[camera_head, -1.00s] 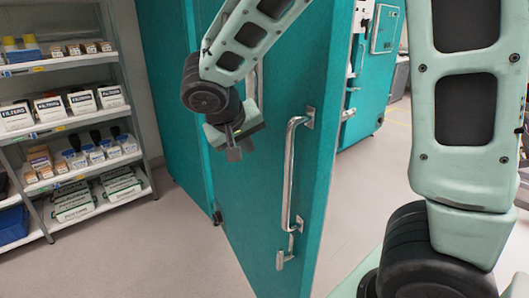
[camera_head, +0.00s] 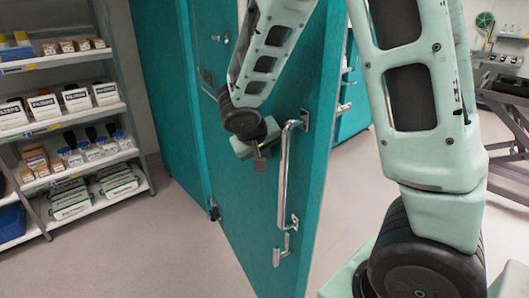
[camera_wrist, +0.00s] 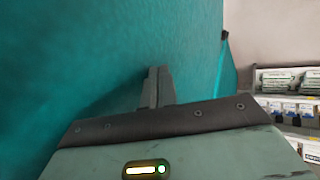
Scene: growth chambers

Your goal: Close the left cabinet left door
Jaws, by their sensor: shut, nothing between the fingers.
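A teal cabinet door (camera_head: 250,200) stands open in the head view, its edge turned toward me. It carries a long metal bar handle (camera_head: 284,175) with a small latch lever (camera_head: 283,247) below. My gripper (camera_head: 260,162) is shut and empty, in front of the door's face just left of the bar handle. In the wrist view the teal door (camera_wrist: 90,60) fills the left and middle, and my gripper (camera_wrist: 157,85) has its shut fingertips close to that surface. I cannot tell whether they touch it.
A metal shelf unit (camera_head: 62,135) with boxes and bottles stands at the left, and it also shows in the wrist view (camera_wrist: 290,90). Another teal panel (camera_head: 165,100) stands behind the door. Grey floor (camera_head: 180,230) is clear between shelf and door. A dark rack (camera_head: 510,100) is at the right.

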